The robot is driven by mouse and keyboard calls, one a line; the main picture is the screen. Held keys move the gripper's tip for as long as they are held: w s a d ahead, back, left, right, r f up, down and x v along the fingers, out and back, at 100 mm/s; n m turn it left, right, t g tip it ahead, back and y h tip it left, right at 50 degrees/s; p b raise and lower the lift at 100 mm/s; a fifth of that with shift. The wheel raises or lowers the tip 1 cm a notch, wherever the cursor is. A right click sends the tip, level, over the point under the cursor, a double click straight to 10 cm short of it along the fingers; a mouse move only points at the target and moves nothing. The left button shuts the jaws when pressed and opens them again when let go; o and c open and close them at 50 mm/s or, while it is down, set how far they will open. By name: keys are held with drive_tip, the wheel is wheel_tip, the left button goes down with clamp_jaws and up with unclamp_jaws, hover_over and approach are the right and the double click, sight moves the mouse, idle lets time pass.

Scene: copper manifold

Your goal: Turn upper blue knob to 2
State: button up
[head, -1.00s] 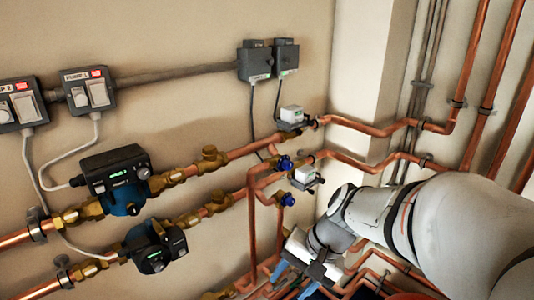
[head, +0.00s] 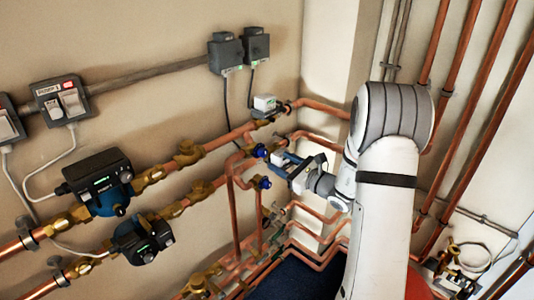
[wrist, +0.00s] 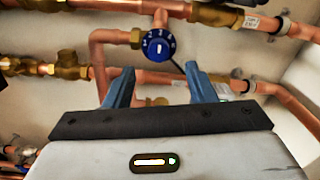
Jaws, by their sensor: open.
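Two blue knobs sit on the copper pipework in the head view, the upper blue knob (head: 259,150) above the lower blue knob (head: 264,182). My gripper (head: 279,165) is just right of them, its blue fingers open and empty, pointing toward the knobs. In the wrist view, a blue knob (wrist: 158,46) with white marks around its face and a white mark in its middle lies ahead of my open gripper (wrist: 159,70), roughly centred between the fingertips and apart from them. I cannot tell for sure which knob this is. Its numbers are too small to read surely.
Copper pipes with brass fittings (head: 190,153) run along the wall. Two pumps, an upper one (head: 98,182) and a lower one (head: 140,238), stand at the left. A white-topped actuator (head: 265,103) is above the knobs. Vertical pipes (head: 485,100) line the right wall.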

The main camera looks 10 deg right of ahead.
sight(265, 155)
drive_tip(key=p+x, duration=0.1)
drive_tip(key=x, duration=0.5)
drive_tip(key=shift+a+p, duration=0.15)
drive_tip(key=shift+p, duration=0.2)
drive_tip(key=c, duration=0.9)
drive_tip(key=shift+a, duration=0.15)
drive_tip(key=shift+c, duration=0.3)
drive_tip(key=shift+f+b, duration=0.15)
drive_tip(key=shift+b, duration=0.25)
